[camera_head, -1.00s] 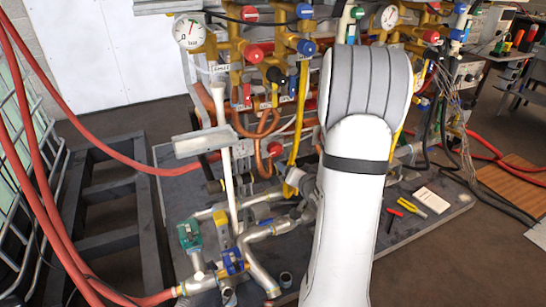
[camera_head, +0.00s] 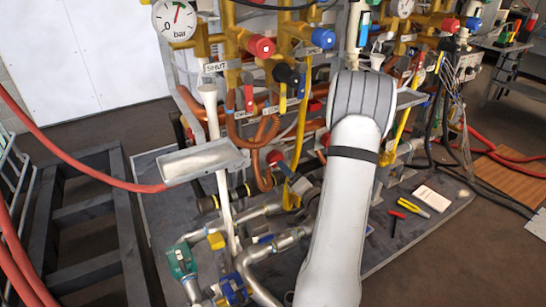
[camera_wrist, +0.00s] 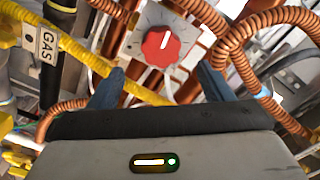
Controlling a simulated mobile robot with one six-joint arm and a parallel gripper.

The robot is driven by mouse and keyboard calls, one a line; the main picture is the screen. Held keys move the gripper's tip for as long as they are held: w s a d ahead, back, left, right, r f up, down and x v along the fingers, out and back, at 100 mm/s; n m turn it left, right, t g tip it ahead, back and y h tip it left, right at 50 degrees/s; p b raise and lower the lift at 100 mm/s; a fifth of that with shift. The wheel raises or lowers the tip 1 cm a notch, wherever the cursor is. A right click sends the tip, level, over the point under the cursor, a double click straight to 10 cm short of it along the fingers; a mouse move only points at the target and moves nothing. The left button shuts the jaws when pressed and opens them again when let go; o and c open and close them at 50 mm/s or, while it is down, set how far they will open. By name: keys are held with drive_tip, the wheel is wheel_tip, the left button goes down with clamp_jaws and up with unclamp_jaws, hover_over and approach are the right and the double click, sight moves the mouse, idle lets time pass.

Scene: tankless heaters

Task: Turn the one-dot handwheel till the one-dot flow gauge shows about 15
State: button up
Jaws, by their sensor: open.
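No handwheel or flow gauge with a single dot can be made out. In the head view, a red knob (camera_head: 262,46), a blue knob (camera_head: 323,38) and a black knob (camera_head: 285,73) sit on the brass pipework. A round white gauge marked bar (camera_head: 174,20) is at upper left, and a second gauge (camera_head: 403,7) is at the top, partly cut off. In the wrist view, a red knob with a white pointer line (camera_wrist: 161,48) on a grey dial plate faces my gripper (camera_wrist: 161,72). My gripper is open and empty, its fingers apart below the knob; it is hidden in the head view.
A grey metal tray (camera_head: 203,160) juts out at left.

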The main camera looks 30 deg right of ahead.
sight(275, 159)
drive_tip(key=shift+w+b, duration=0.4)
drive_tip(key=shift+w, duration=3.5)
drive_tip(key=shift+c, duration=0.5)
